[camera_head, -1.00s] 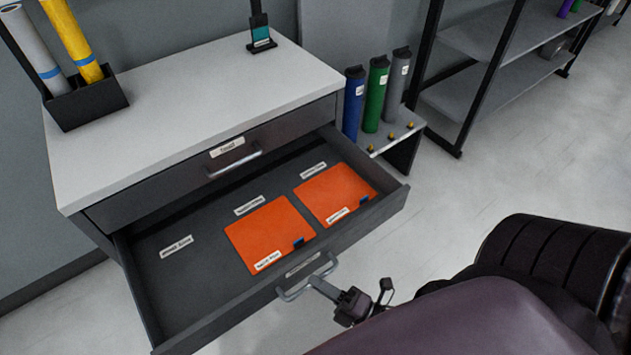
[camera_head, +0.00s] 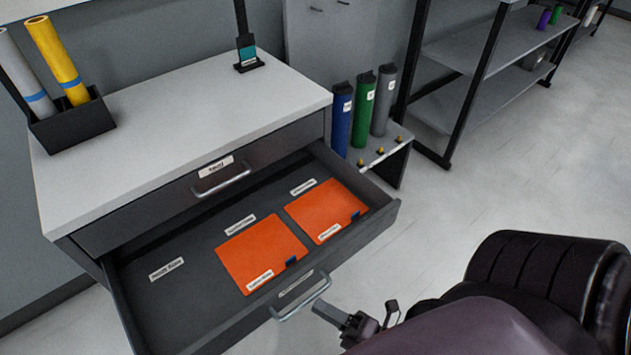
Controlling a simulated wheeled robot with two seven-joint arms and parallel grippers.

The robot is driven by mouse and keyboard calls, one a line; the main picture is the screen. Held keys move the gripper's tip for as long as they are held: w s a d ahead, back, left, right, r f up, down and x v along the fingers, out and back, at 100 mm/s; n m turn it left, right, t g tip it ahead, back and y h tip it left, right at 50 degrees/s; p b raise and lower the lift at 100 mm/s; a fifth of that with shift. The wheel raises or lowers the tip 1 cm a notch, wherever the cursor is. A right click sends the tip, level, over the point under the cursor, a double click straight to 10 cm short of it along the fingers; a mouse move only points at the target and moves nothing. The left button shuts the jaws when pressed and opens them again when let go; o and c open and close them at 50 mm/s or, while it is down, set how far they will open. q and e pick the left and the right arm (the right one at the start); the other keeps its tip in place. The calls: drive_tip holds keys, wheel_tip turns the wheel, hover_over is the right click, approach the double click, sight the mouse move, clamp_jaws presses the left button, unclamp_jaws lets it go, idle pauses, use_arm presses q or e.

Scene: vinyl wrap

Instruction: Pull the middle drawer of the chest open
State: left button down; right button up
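The chest (camera_head: 180,125) has a white top and dark grey drawers. Its middle drawer (camera_head: 190,240) stands well out, showing two orange panels (camera_head: 262,254) and several labels inside. The drawer's silver bar handle (camera_head: 302,302) is on its front face. My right gripper (camera_head: 338,316) is just right of and below the handle, its tip very close to the bar; I cannot tell whether it touches. Its fingers are small and partly hidden by my arm, so their opening is unclear. My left gripper is not in view.
The top drawer (camera_head: 213,181) is shut. A black holder (camera_head: 72,125) with rolls and a black stand (camera_head: 247,57) are on the chest top. Blue, green and grey rolls (camera_head: 362,110) stand on a low shelf at right. The floor (camera_head: 440,215) there is clear.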

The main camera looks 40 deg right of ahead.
drive_tip(key=v, duration=0.5)
idle(0.4)
